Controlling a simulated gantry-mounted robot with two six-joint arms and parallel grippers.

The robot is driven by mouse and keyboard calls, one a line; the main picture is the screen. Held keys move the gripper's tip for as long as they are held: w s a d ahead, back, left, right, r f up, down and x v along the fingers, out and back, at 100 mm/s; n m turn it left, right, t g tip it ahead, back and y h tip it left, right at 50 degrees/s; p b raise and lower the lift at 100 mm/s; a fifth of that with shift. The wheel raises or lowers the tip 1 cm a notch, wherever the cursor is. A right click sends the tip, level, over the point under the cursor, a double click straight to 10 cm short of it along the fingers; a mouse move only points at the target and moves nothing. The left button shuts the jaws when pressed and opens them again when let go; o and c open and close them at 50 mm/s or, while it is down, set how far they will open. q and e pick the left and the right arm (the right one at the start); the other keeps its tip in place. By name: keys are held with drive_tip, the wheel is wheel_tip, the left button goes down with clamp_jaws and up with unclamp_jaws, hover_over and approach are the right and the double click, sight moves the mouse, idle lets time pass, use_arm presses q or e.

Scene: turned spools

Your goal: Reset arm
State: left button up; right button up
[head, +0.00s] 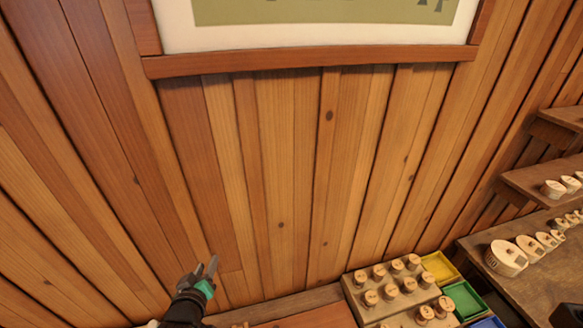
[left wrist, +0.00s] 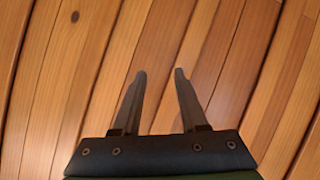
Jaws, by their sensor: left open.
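My left gripper (head: 209,267) shows at the bottom of the head view, left of the middle, raised in front of the plank wall (head: 290,170). In the left wrist view its two dark fingers (left wrist: 158,75) stand apart with nothing between them. Only wood planks (left wrist: 225,50) show beyond the fingers. My right gripper is not in either view.
A board of wooden spools (head: 352,298) stands at the lower right. Beside it are yellow (head: 440,267), green (head: 464,299) and blue (head: 487,323) trays. A dark bench (head: 530,285) and shelves (head: 540,178) with pale turned pieces are at the right. A framed picture (head: 310,62) hangs above.

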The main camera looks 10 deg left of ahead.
use_arm(q)
drive_tip(key=d+r+m+t+h, duration=0.1)
drive_tip(key=d+r+t, duration=0.25)
drive_tip(key=r, duration=1.15)
drive_tip(key=d+r+m+t+h, duration=0.1)
drive_tip(key=d+r+t, duration=0.25)
drive_tip(key=r, duration=1.25)
drive_tip(key=s+d+r+m+t+h, duration=0.3)
drive_tip(key=s+r+m+t, duration=0.4)
drive_tip(key=s+r, duration=1.2)
wheel_tip(320, 180, down, 44)
drive_tip(key=w+t+b, duration=0.1)
drive_tip(key=w+b, duration=0.1)
drive_tip(key=b, duration=4.3)
drive_tip(key=shift+w+b, duration=0.2)
drive_tip(key=shift+b, duration=0.2)
